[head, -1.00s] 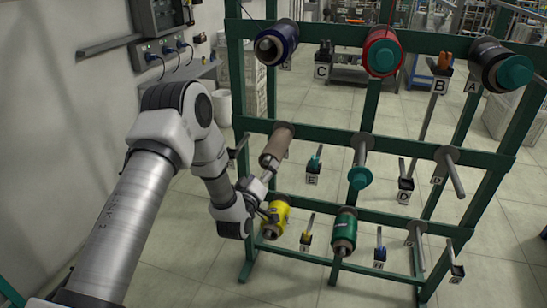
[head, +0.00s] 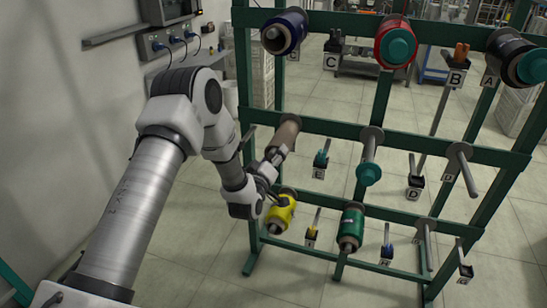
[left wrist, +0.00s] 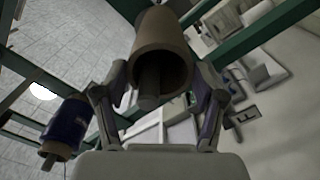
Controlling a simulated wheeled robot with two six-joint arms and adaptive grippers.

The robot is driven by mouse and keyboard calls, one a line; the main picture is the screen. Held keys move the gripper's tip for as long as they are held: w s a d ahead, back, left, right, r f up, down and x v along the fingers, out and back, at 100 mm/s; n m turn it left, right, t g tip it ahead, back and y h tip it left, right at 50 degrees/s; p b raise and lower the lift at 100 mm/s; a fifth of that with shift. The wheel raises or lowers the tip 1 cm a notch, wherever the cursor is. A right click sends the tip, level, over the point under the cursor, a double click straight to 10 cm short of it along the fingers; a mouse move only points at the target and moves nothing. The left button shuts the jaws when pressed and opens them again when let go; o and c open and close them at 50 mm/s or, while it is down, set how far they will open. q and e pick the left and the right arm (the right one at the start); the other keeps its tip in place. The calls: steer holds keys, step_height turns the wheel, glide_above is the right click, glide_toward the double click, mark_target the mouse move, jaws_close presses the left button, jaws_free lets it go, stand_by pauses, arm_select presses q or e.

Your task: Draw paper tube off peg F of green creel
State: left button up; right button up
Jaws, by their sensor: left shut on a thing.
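The brown paper tube (head: 287,133) sits at the left end of the middle row of the green creel (head: 335,128). In the left wrist view its open mouth (left wrist: 175,72) faces me, with a grey peg end (left wrist: 150,88) showing inside, so the tube is still around the peg. My left gripper (head: 276,156) is shut on the tube near its front end. One finger lies on each side of it in the left wrist view (left wrist: 163,75). My right gripper is not in view.
A yellow bobbin (head: 281,212) hangs just below my left gripper, and a blue one (head: 285,32) above. A bare-looking peg with a teal end (head: 369,173) stands to the right. The wall with sockets (head: 170,45) is behind my left arm.

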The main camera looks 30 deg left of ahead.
arm_select(q)
steer(key=shift+s+r, duration=0.1)
steer(key=shift+r, duration=0.05)
steer(key=v, duration=1.2)
steer(key=shift+s+p, duration=0.3)
steer(key=shift+s, duration=0.1)
steer(key=shift+d, duration=0.1)
